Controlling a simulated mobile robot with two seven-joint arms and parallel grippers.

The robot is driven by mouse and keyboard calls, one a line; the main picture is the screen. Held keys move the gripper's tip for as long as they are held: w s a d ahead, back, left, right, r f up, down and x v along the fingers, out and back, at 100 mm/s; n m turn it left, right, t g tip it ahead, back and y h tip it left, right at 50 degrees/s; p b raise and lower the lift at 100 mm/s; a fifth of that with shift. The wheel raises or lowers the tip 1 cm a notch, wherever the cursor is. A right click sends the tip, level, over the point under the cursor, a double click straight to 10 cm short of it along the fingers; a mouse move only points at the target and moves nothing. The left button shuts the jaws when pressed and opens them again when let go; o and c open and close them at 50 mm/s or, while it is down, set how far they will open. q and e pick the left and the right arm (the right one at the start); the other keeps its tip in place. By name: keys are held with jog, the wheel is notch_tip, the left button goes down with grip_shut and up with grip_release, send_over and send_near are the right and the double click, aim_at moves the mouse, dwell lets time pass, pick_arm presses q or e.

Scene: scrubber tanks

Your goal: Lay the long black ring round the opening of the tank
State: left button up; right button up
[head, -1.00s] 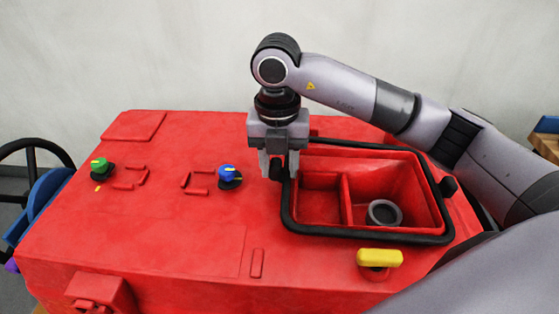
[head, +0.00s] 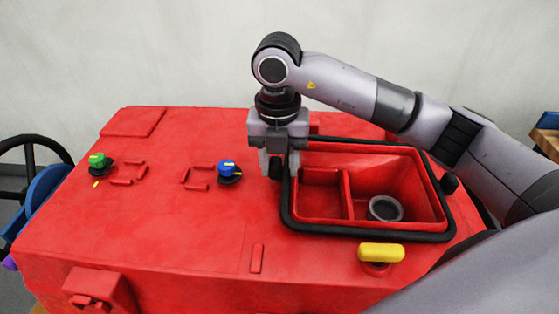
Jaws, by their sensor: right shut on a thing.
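The long black ring (head: 365,234) runs round the opening of the red tank (head: 300,205), close to its rim on all the sides I see. Its near and right sides appear to lie on the tank top. My right gripper (head: 279,168) points down at the ring's left side, toward the far left corner. It is shut on the ring there, and its fingers hide that part. Whether the ring touches the top under the fingers I cannot tell. My left gripper is not in view.
A yellow knob (head: 381,252) stands just in front of the ring. A black knob (head: 449,184) stands close to its right side. A blue knob (head: 227,168) and a green knob (head: 98,160) are on the left. A grey round fitting (head: 385,208) sits inside the opening.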

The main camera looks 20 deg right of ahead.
jog(key=shift+s+f, duration=0.1)
jog(key=shift+f, duration=0.35)
jog(key=shift+r, duration=0.1)
